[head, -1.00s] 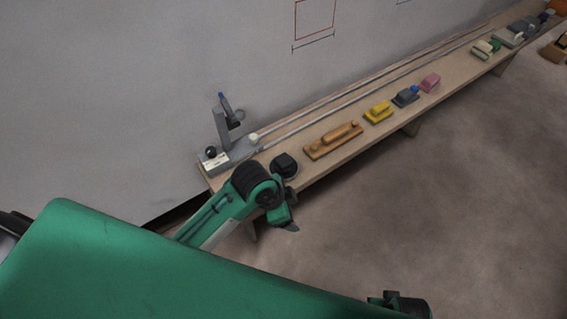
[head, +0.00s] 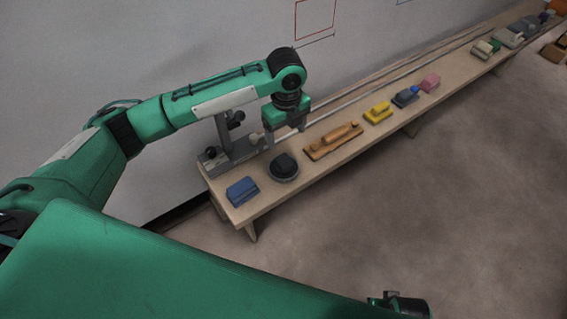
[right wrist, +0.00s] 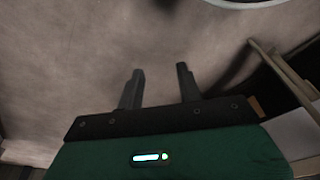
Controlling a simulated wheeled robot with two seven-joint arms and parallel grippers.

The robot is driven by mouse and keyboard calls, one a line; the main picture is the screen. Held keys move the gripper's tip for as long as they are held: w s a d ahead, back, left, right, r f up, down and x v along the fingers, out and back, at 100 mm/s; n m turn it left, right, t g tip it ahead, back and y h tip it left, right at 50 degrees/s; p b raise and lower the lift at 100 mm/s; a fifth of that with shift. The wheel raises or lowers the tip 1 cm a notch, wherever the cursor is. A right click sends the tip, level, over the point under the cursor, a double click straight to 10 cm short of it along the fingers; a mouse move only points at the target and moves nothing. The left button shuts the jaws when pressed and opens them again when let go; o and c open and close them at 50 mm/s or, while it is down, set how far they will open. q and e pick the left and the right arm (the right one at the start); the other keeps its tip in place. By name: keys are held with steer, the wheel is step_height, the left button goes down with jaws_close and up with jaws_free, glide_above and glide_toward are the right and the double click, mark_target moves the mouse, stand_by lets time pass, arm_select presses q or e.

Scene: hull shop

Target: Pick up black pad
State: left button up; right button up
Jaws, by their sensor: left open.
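The black pad (head: 284,167) is a round dark disc with a raised black block on top, lying near the left end of the long wooden bench. My left gripper (head: 286,133) points down above the bench, just behind the pad in the head view. Its fingers are apart and nothing is between them; its exact height over the bench is hard to tell. My right gripper shows in the right wrist view (right wrist: 160,70), fingers apart and empty, over bare floor.
The bench (head: 345,157) carries a blue block (head: 242,191) left of the pad and an orange-brown block (head: 333,141) to its right. Yellow (head: 377,113), blue-grey (head: 405,96) and pink (head: 430,82) blocks follow. A grey clamp stand (head: 229,140) and rods are behind, near the wall.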

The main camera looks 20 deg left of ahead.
mark_target(283, 160)
arm_select(q)
steer(key=f, duration=0.8)
steer(key=shift+w+a+f+b, duration=0.1)
steer(key=shift+a+f+b, duration=0.1)
steer(key=shift+b, duration=0.2)
steer(key=f, duration=0.4)
steer(key=shift+a+f+b, duration=0.25)
steer(key=shift+f+b, duration=0.05)
steer(key=shift+f, duration=0.1)
steer(key=shift+w+f, duration=0.1)
steer(key=shift+f, duration=0.05)
steer(key=shift+c, duration=0.3)
steer(key=c, duration=1)
arm_select(e)
steer(key=v, duration=0.2)
steer(key=shift+w+r, duration=0.2)
steer(key=shift+r, duration=0.25)
